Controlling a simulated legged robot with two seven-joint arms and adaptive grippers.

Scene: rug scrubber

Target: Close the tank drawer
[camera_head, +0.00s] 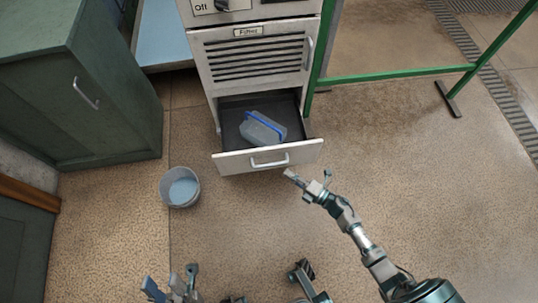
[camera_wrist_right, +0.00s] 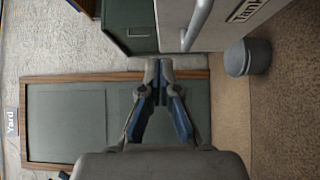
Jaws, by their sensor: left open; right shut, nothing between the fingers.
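The tank drawer (camera_head: 231,163) is pulled out at the bottom of the grey cabinet. A clear tank with a blue rim (camera_head: 262,128) lies tilted inside it. The drawer's pale front has a bar handle (camera_head: 270,163), also seen in the right wrist view (camera_wrist_right: 199,22) beside a partly cut-off "Tank" label (camera_wrist_right: 246,10). My right gripper (camera_head: 291,174) is shut and empty, just in front of the drawer front, right of the handle. Its closed fingertips show in the right wrist view (camera_wrist_right: 158,66); I cannot tell whether they touch the front. My left gripper (camera_head: 171,281) is open and empty at the bottom left.
A grey bucket (camera_head: 180,187) stands on the floor left of the drawer. A green cabinet (camera_head: 100,90) is at the left. A green rail frame (camera_head: 400,76) stands at the right. The floor before the drawer is clear. The Filter panel (camera_head: 252,62) above is shut.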

